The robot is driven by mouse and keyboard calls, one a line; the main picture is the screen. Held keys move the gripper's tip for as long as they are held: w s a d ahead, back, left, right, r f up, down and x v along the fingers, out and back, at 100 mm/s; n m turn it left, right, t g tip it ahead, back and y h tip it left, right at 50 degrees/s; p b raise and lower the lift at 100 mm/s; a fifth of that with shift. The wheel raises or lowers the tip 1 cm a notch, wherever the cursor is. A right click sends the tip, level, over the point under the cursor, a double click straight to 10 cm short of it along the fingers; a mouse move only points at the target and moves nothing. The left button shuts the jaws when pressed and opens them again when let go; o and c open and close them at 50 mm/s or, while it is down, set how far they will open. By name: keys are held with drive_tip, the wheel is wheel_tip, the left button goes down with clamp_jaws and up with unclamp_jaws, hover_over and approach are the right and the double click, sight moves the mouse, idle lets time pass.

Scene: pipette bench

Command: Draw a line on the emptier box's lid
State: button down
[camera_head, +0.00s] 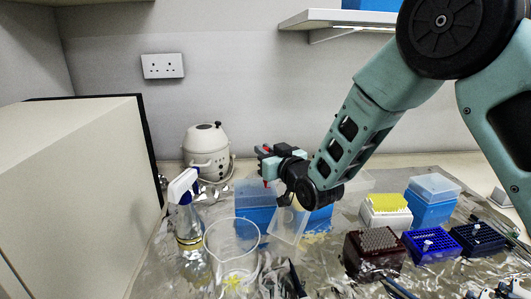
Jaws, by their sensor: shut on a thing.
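My gripper (268,165) is shut on a slim upright pen-like thing, apparently a marker (265,183), with red showing above and below the fingers. It is held over or just in front of a blue box with a translucent blue lid (254,192); I cannot tell whether the tip touches the lid. Another blue box (319,219) stands to its right, partly hidden by my wrist and a clear panel. At the right is a further blue box with a pale translucent lid (435,184). How full the boxes are cannot be made out.
A clear beaker (232,262) and a spray bottle (187,215) stand at front left. A white rack with yellow tips (386,212), a dark red rack (374,256) and blue racks (431,246) crowd the right. A white appliance (206,150) stands behind.

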idle(0.4)
drive_tip(key=shift+r+p, duration=1)
drive_tip(key=shift+r, duration=1.55)
